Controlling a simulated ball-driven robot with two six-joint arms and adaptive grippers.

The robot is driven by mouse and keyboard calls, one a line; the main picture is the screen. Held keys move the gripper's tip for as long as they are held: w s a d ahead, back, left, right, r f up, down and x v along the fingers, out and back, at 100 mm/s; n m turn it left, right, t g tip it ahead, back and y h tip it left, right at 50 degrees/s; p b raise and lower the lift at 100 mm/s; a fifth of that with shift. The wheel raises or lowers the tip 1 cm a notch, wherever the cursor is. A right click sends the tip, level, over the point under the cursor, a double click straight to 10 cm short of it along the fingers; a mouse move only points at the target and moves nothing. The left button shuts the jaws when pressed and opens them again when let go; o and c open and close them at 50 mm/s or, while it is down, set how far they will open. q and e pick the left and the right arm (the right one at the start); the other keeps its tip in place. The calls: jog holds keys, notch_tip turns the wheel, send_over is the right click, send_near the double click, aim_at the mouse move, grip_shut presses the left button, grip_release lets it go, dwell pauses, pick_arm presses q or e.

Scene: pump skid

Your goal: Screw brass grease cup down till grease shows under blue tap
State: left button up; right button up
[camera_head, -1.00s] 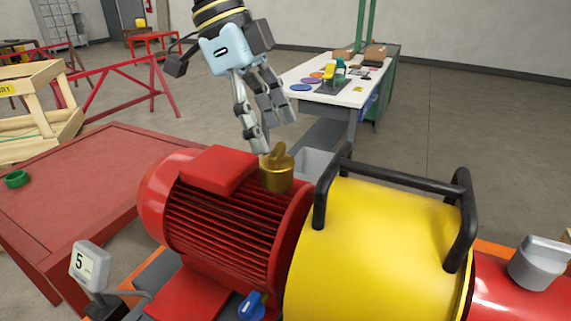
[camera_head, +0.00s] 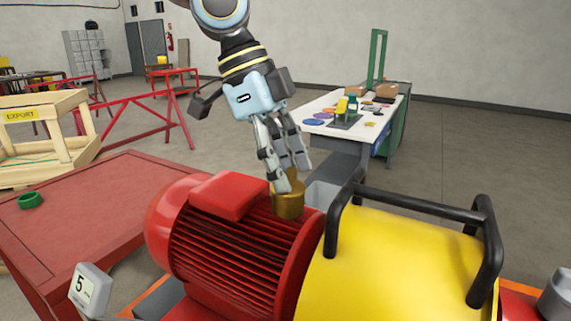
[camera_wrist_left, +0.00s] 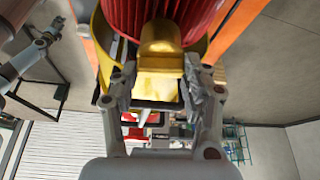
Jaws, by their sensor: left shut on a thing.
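The brass grease cup (camera_head: 288,204) stands on top of the red finned motor (camera_head: 230,245), beside the yellow guard. Its upper tab is between the fingers of my left gripper (camera_head: 289,176), which reaches down from above and is shut on it. In the left wrist view the grease cup (camera_wrist_left: 160,68) lies between the two fingertips of my left gripper (camera_wrist_left: 157,92). The blue tap is out of view now, and I see no grease. My right gripper is not in view.
The yellow guard (camera_head: 400,260) with black handles (camera_head: 420,204) rises close right of the cup. A grey gauge reading 5 (camera_head: 88,288) stands front left. A white workbench (camera_head: 345,115) stands behind.

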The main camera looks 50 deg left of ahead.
pick_arm(q)
jog(key=shift+c, duration=0.6)
jog(key=shift+w+f+m+g+b, duration=0.15)
jog(key=shift+m+g+b, duration=0.25)
jog(key=shift+m+b, duration=0.6)
jog(key=m+g+b, duration=0.1)
jog(key=m+b, duration=0.2)
jog(key=shift+f+b, duration=0.1)
jog(key=shift+b, duration=0.3)
jog(key=m+g+b, duration=0.1)
jog(key=m, duration=0.1)
jog(key=shift+m+b, duration=0.35)
jog(key=shift+m, duration=0.05)
jog(key=shift+r+m+g, duration=0.2)
jog(key=shift+m+g, duration=0.1)
jog(key=shift+m, duration=0.2)
